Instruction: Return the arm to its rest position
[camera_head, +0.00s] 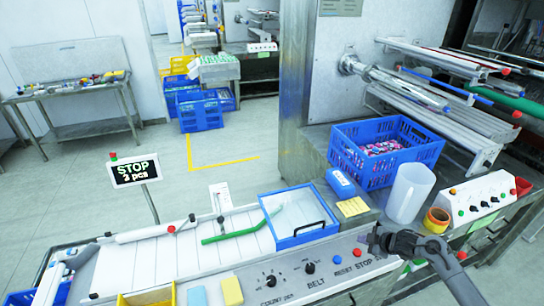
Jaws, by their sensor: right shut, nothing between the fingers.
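My right gripper (376,240) is dark grey and shows at the lower right. Its arm (446,264) comes in from the bottom right edge. The gripper is shut and empty, and in the picture it overlaps the right end of the control panel (300,272) near the STOP lettering. I cannot tell whether it touches the panel. My left gripper does not show.
A white jug (409,193), an orange tape roll (436,220) and a white button box (483,196) stand near the right arm. A blue crate (349,160) holds wrapped sweets. A blue-rimmed tray (275,203) lies on the belt. A sign (135,171) reads "STOP 3 pcs".

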